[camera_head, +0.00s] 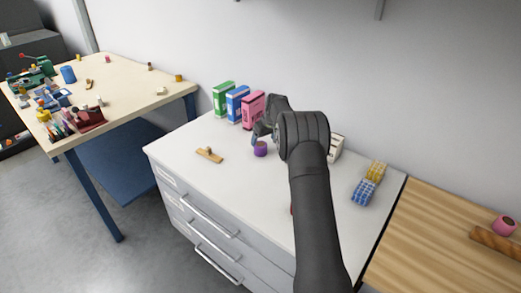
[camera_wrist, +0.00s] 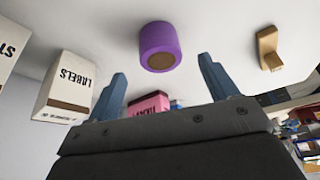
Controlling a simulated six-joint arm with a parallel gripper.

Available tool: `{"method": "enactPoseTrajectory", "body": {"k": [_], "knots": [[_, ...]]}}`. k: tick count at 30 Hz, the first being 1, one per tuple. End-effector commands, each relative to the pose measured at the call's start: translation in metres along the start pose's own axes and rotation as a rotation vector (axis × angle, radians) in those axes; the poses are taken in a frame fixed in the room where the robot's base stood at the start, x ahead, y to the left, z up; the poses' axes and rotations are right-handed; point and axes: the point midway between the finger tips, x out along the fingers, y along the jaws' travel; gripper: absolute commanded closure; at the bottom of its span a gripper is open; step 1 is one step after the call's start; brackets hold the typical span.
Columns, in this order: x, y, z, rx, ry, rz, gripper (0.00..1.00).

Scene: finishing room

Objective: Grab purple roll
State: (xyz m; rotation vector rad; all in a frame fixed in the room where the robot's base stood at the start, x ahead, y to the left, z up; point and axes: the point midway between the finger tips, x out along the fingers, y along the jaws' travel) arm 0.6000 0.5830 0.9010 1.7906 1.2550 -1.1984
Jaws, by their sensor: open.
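In the wrist view the purple roll (camera_wrist: 160,47) shows whole, with a brown round end, ahead of the gap between my two blue-grey fingers. My gripper (camera_wrist: 162,80) is open and empty, and its fingers are apart from the roll. My arm hides part of the cabinet top in the head view.
Green, blue and pink boxes (camera_head: 253,110) stand behind the roll. A wooden piece (camera_head: 209,155) lies to its left. Yellow and blue checked items (camera_head: 368,185) lie at right. White boxes marked LABELS (camera_wrist: 66,88) show in the wrist view. The cabinet's front left is clear.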

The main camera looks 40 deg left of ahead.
Motion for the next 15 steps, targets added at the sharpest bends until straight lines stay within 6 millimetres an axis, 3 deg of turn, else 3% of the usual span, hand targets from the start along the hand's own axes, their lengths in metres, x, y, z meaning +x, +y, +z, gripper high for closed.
{"method": "enactPoseTrajectory", "body": {"k": [10, 15], "knots": [[0.027, 0.0, -0.001, 0.0, 0.0, 0.001, 0.21], [0.05, -0.001, -0.002, -0.001, 0.0, 0.0, 0.21]]}}
